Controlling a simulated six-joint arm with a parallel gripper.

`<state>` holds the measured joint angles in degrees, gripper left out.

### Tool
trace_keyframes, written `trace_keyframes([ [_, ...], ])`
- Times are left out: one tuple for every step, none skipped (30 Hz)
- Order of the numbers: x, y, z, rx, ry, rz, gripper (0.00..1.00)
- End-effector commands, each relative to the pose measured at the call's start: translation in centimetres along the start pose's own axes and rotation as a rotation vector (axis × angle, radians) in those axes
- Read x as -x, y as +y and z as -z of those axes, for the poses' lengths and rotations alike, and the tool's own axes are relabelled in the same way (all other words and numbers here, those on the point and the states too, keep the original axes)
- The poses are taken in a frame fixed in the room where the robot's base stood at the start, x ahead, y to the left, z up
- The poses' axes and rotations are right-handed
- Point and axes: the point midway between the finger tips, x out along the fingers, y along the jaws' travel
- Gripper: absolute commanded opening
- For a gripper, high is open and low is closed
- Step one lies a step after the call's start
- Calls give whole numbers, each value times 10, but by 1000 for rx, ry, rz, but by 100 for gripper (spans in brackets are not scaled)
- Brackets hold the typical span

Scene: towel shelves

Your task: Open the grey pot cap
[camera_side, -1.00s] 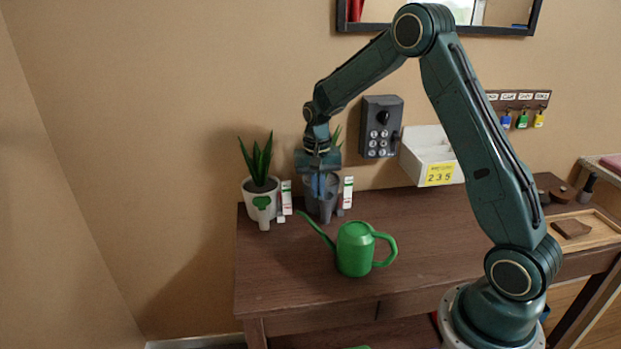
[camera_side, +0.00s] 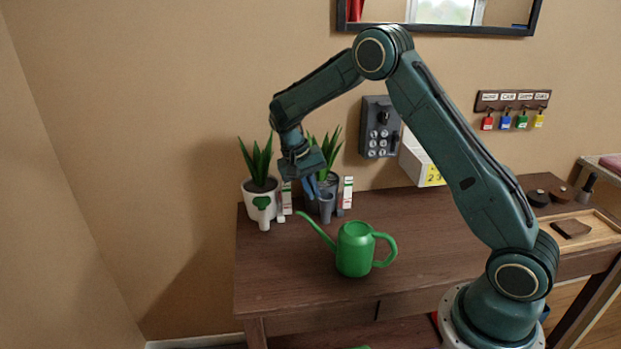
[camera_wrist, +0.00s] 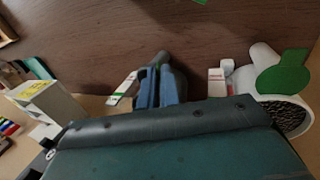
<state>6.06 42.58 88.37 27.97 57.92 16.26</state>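The grey pot (camera_side: 312,206) stands on the desk with a leafy plant in it. A grey spout (camera_side: 326,207) stands at its front; its tip also shows in the wrist view (camera_wrist: 160,58). My gripper (camera_side: 311,194) points down at the pot's front, left of the spout's top. In the wrist view its two blue fingers (camera_wrist: 158,92) are close together, just at the spout's near end. The cap is hidden or too small to make out. I cannot tell whether the fingers hold anything or touch the spout.
A white pot (camera_side: 254,198) with a green flap (camera_side: 262,202) stands to the left. White-and-red tags (camera_side: 347,192) stand beside the pots. A green watering can (camera_side: 355,250) is in front. A grey keypad box (camera_side: 380,128) hangs behind. The desk's front left is clear.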

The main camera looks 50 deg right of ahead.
Motion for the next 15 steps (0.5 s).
trace_keyframes([
  [-1, 0, 1, -2, 1, -2, 0],
  [-1, 0, 1, -2, 0, -2, 0],
  [-1, 0, 1, -1, 0, -2, 0],
  [-1, 1, 1, -1, 0, -2, 0],
  [-1, 1, 1, -1, 0, -2, 0],
  [-1, 1, 1, -1, 0, -2, 0],
  [-1, 1, 1, -1, 0, -1, 0],
  [-1, 1, 1, -1, 0, -1, 6],
  [-1, 0, 1, -1, 0, -1, 14],
  [-1, 0, 1, -1, 0, -1, 20],
  [-1, 0, 0, -1, 0, -1, 26],
  [-1, 0, 0, -1, 0, -1, 26],
  [-1, 0, 0, -1, 0, -1, 26],
  [-1, 0, 0, 0, 0, -1, 26],
  [-1, 0, 0, 0, 0, 0, 26],
])
